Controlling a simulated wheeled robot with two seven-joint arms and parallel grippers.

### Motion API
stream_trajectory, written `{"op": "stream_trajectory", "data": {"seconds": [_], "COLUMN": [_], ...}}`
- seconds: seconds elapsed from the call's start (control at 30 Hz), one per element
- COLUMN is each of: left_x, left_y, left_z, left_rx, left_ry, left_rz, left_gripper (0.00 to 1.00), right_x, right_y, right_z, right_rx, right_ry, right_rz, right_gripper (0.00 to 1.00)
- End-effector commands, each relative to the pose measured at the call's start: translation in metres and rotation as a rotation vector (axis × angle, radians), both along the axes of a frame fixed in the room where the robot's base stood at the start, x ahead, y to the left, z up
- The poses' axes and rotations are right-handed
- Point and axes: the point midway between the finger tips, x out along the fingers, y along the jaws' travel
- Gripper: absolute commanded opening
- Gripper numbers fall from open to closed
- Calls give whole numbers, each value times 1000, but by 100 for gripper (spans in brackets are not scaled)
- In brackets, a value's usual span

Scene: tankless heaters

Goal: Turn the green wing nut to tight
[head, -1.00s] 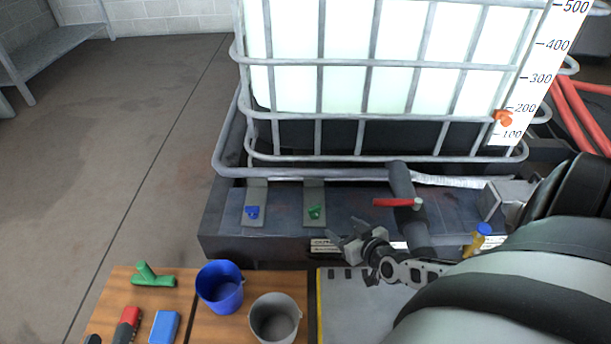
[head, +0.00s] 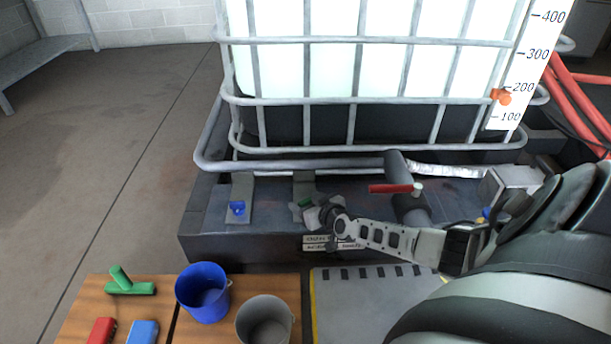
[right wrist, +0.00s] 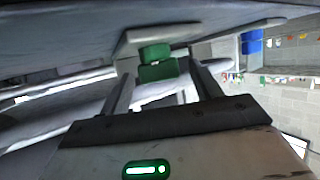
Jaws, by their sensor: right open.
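The green wing nut (head: 306,203) sits on a grey metal tab on the dark base in front of the caged tank, partly hidden by my right gripper. My right gripper (head: 308,213) is open and reaches in from the right, its fingertips at the nut. In the right wrist view the green wing nut (right wrist: 157,62) lies ahead, between the lines of the two open fingers (right wrist: 163,82). I cannot tell whether either finger touches it. My left gripper is not in view.
A blue wing nut (head: 237,208) is on the neighbouring tab to the left. A red-handled valve (head: 392,188) stands to the right, above my forearm. A wooden table in front holds a blue bucket (head: 203,293), a grey bucket (head: 264,322) and a green tool (head: 130,285).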

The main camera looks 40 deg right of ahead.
Motion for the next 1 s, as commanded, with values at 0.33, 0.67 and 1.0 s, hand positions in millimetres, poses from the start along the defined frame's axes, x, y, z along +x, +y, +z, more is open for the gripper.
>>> {"op": "stream_trajectory", "data": {"seconds": [0.33,0.67,1.0], "left_x": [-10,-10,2], "left_y": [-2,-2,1], "left_z": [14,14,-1], "left_rx": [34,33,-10], "left_ry": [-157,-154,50], "left_rz": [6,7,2], "left_gripper": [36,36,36], "right_x": [10,10,10], "right_y": [-2,-1,0], "right_z": [-3,-3,0], "right_rx": [1,1,5], "right_ry": [-1,-1,0], "right_rz": [0,0,-50], "right_gripper": [64,19,19]}}
